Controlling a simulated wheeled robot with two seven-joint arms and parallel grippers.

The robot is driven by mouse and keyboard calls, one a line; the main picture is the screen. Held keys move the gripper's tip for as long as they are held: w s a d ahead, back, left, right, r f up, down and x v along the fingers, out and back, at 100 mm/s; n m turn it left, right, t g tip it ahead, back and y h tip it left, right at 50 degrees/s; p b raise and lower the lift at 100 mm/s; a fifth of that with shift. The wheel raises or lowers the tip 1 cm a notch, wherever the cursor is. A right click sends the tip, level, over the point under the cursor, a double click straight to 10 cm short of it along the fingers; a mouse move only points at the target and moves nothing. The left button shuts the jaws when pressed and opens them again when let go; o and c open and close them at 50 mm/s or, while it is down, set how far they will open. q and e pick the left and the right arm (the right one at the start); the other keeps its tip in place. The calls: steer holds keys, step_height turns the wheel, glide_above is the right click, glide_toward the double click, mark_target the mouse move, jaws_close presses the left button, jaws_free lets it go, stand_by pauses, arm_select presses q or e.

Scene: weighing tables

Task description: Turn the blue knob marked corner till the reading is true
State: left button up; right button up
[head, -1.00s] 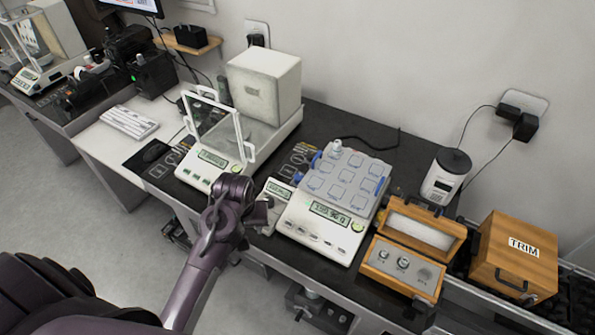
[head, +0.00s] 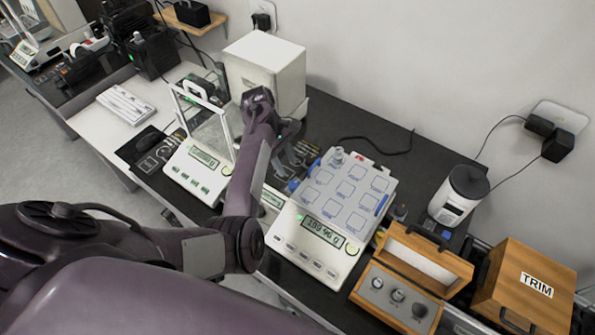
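The balance (head: 318,240) has a grey-blue weighing plate (head: 345,190) with several marked squares. A small metal weight (head: 338,156) stands at its back left corner. Its display (head: 324,230) is lit; the digits look like 188.96 but are hard to read. I cannot read any corner marks. My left gripper (head: 292,158) hangs just behind and above the left blue knob, apparently not touching it. Its fingers are small and dark, so their opening is unclear. My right gripper is out of view.
A glass-shielded balance (head: 195,170) and a white box (head: 264,68) stand to the left. An open wooden weight case (head: 395,298), a wooden TRIM box (head: 525,290) and a white canister (head: 458,195) stand to the right. A cable (head: 375,142) lies behind the plate.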

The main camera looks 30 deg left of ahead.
mark_target(294, 184)
arm_select(q)
steer(key=d+f, duration=0.1)
steer(key=s+f, duration=0.1)
steer(key=f, duration=0.1)
steer(key=shift+s+d+f+p, duration=0.15)
steer(key=shift+s+d+p, duration=0.05)
steer(key=shift+d+p, duration=0.2)
steer(key=shift+w+d+f, duration=0.15)
steer(key=shift+d+f, duration=0.05)
steer(key=shift+f, duration=0.35)
steer(key=shift+w+d+f, duration=0.1)
steer(key=shift+d+f, duration=0.05)
steer(key=shift+f, duration=0.4)
steer(key=shift+d+f, duration=0.15)
steer(key=shift+f, duration=0.25)
steer(key=shift+c, duration=0.5)
steer(key=c, duration=0.6)
steer(key=shift+m+p, duration=0.3)
steer(key=shift+m, duration=0.4)
steer(key=o, duration=0.7)
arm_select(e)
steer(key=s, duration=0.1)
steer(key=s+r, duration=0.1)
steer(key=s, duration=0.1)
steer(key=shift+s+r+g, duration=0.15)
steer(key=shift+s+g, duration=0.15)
